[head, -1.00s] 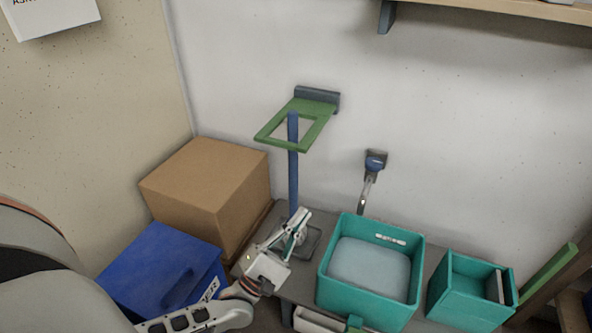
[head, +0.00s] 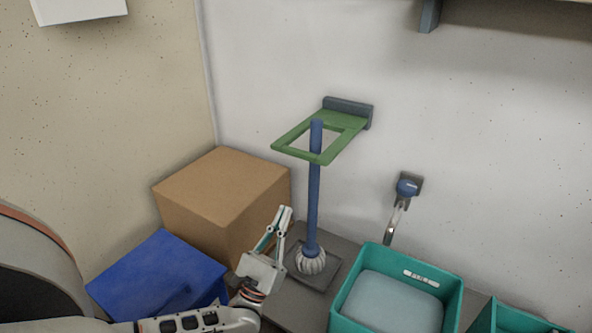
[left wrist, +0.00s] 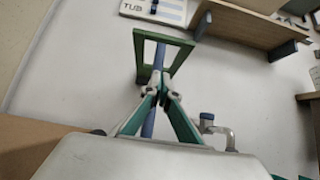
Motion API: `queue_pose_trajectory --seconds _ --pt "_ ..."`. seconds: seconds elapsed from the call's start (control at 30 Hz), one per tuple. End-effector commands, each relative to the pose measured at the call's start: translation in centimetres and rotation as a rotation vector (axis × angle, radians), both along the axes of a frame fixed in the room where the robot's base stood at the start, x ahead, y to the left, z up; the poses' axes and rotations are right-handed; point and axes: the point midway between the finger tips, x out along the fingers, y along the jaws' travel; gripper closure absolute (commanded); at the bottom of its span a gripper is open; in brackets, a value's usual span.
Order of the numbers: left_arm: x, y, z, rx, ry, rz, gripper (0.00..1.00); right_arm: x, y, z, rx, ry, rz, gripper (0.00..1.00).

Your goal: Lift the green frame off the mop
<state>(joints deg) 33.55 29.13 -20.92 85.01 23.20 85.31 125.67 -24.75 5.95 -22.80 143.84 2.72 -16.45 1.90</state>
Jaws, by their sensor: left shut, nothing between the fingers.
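The green frame (head: 290,143) juts out from a grey wall bracket (head: 348,109) and surrounds the top of the blue mop handle. The mop (head: 313,195) stands upright, its pale head on a dark square tray (head: 318,275). My left gripper (head: 287,210) is shut and empty, left of the mop handle and below the frame. In the left wrist view the shut fingertips (left wrist: 161,78) point up toward the frame (left wrist: 143,50), with the blue handle (left wrist: 148,125) behind them. My right gripper is not in view.
A cardboard box (head: 215,195) and a blue bin (head: 155,275) stand at the left. A teal tub (head: 345,322) holding pale liquid and a second teal container (head: 510,320) stand at the right. A tap (head: 397,210) sticks out of the wall. Open air surrounds the frame's front.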

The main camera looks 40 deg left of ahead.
Motion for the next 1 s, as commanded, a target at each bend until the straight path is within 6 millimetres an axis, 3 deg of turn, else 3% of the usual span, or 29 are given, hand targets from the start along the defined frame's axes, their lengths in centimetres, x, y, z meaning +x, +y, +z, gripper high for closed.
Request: queue_pose_trajectory --seconds 0.43,0.67,1.0 --pt "5.9 1.4 6.3 0.001 -0.005 0.000 1.00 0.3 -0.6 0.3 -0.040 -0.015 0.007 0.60" --pt "5.7 1.4 9.4 0.000 -0.005 -0.001 1.00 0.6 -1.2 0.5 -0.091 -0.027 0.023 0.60" --pt "5.7 1.3 10.0 0.001 0.000 0.000 1.00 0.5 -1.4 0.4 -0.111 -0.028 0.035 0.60"
